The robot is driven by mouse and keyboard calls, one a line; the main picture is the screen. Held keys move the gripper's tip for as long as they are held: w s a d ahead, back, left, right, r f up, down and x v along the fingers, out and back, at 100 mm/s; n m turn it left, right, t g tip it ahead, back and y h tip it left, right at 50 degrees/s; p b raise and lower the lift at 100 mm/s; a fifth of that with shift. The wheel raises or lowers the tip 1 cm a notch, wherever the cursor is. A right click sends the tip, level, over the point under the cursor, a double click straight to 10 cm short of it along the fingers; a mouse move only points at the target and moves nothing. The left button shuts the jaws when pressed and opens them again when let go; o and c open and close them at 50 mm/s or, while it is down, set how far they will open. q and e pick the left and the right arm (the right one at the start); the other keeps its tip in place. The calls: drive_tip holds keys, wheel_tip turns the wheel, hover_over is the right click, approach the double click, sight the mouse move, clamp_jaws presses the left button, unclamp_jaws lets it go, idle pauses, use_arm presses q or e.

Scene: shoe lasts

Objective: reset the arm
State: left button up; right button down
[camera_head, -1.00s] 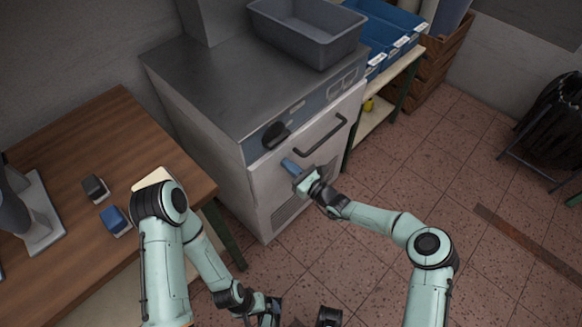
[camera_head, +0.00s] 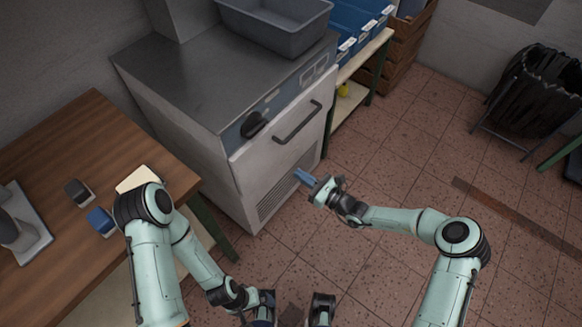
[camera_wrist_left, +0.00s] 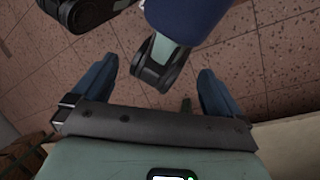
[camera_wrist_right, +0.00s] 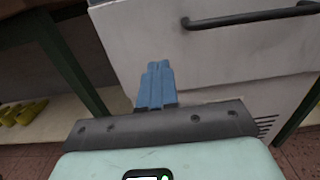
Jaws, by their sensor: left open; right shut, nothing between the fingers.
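My right gripper (camera_head: 304,178) is shut and empty, its blue fingers together in front of the grey appliance's door (camera_head: 268,160). It is below and apart from the dark bar handle (camera_head: 297,124). In the right wrist view the closed fingers (camera_wrist_right: 156,84) point at the pale door, and the handle shows above them. My left gripper (camera_head: 262,310) hangs low at the bottom edge of the head view, close to my own body. In the left wrist view its blue fingers (camera_wrist_left: 155,85) are wide apart with nothing held between them; the floor and my own dark parts show beyond.
A wooden table (camera_head: 100,150) with a blue-topped block (camera_head: 100,220) and a dark block (camera_head: 77,191) stands at the left. A grey bin (camera_head: 275,30) sits on the appliance. Blue bins (camera_head: 350,22) rest on a shelf behind. The tiled floor at right is open up to a black bag stand (camera_head: 540,95).

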drive_tip(key=shift+s+d, duration=0.15)
drive_tip(key=shift+d, duration=0.1)
drive_tip(key=s+f+n+g+h+p, duration=0.1)
drive_tip(key=s+f+n+g, duration=0.2)
drive_tip(key=s, duration=0.3)
drive_tip(key=s+a+f+n+g+h+p, duration=0.1)
drive_tip(key=s+f+n+g+p, duration=0.15)
drive_tip(key=s, duration=0.35)
drive_tip(key=s+f+n+g+h, duration=0.1)
drive_tip(key=s+f+n+g, duration=0.25)
drive_tip(key=s, duration=0.35)
drive_tip(key=s+d+n+g+h+p, duration=0.2)
drive_tip(key=s+d+n+h+p, duration=0.4)
drive_tip(key=s+d+n, duration=0.5)
drive_tip(key=s+d+h, duration=0.2)
drive_tip(key=s, duration=0.2)
drive_tip(key=shift+s+d+f+n, duration=0.2)
drive_tip(key=shift+d+f+n, duration=0.05)
drive_tip(key=shift+f+n, duration=0.05)
